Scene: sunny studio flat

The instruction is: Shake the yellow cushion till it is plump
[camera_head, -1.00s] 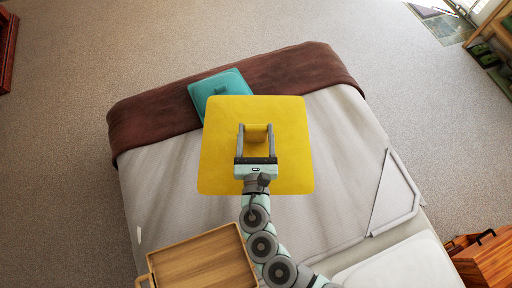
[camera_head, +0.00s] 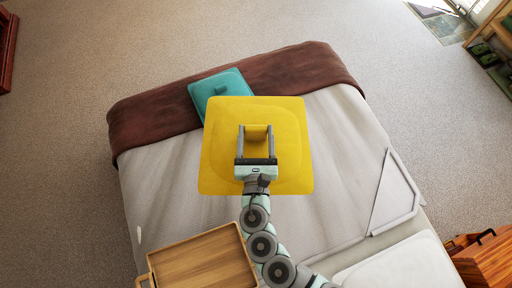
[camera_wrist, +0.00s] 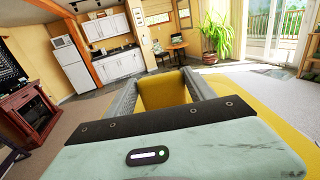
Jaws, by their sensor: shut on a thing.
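The yellow cushion (camera_head: 223,150) is in the middle of the head view, above the bed, square with rounded corners. A raised yellow tab (camera_head: 257,133) stands at its middle. My gripper (camera_head: 257,132) is shut on this tab, with one finger at each side of it. In the wrist view the tab (camera_wrist: 163,92) fills the gap between the fingers, and part of the cushion (camera_wrist: 262,130) shows at the right. The cushion's underside is hidden, so its exact height above the bed cannot be told.
A teal cushion (camera_head: 207,99) lies behind the yellow one, near the brown blanket (camera_head: 300,72). A wooden tray (camera_head: 200,262) is at the front left. A white pillow (camera_head: 400,270) is at the front right.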

